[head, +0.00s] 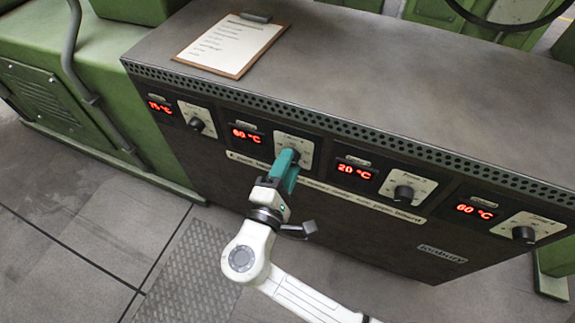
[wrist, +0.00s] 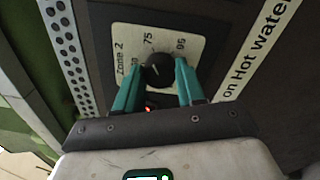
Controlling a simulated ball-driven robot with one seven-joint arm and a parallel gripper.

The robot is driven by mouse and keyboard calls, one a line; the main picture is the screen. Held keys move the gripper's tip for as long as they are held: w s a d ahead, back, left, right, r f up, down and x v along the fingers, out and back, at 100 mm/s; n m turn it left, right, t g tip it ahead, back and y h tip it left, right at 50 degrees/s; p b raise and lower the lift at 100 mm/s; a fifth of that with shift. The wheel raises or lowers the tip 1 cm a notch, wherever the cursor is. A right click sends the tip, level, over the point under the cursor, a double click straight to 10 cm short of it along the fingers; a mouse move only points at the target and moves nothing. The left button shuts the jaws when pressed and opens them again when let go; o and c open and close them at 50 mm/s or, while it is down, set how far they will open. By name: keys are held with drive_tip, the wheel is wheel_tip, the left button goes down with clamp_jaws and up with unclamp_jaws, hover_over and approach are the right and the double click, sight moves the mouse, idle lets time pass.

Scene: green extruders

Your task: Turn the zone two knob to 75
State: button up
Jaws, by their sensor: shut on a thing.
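The zone two knob (wrist: 157,71) is black and round on a cream dial plate (wrist: 180,44) marked "Zone 2", with 75 and 95 legible in the wrist view. My gripper (wrist: 156,80) has its two teal fingers on either side of the knob, shut on it. In the head view my gripper (head: 286,165) reaches the second dial plate (head: 293,146) from the left and hides the knob. The red display (head: 246,135) beside that plate appears to read 60 °C.
Other knobs sit at the zone one dial (head: 197,125), the third dial (head: 403,193) and the fourth dial (head: 523,234). Their displays appear to read 75, 20 and 60 °C. A clipboard (head: 232,45) lies on the cabinet top (head: 370,80). Floor is clear in front.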

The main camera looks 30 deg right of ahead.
drive_tip(key=o, duration=1)
drive_tip(key=shift+o, duration=0.2)
drive_tip(key=shift+s+a, duration=0.1)
drive_tip(key=p+v, duration=0.1)
drive_tip(key=v, duration=0.9)
drive_tip(key=shift+s+a, duration=0.2)
drive_tip(key=shift+a, duration=0.05)
drive_tip(key=s+d+f+m+g+y, duration=0.4)
drive_tip(key=s+d+f+g, duration=0.15)
drive_tip(key=d, duration=0.35)
drive_tip(key=s+d+f+m+g+y, duration=0.4)
drive_tip(key=d+f+g, duration=0.15)
drive_tip(key=d, duration=0.25)
drive_tip(key=s+m+y, duration=0.4)
drive_tip(key=s+y, duration=0.2)
wheel_tip(320, 180, up, 23)
drive_tip(key=p, duration=2.3)
drive_tip(key=shift+s+a+t, duration=0.2)
drive_tip(key=shift+a+t, duration=0.05)
drive_tip(key=shift+t, duration=0.05)
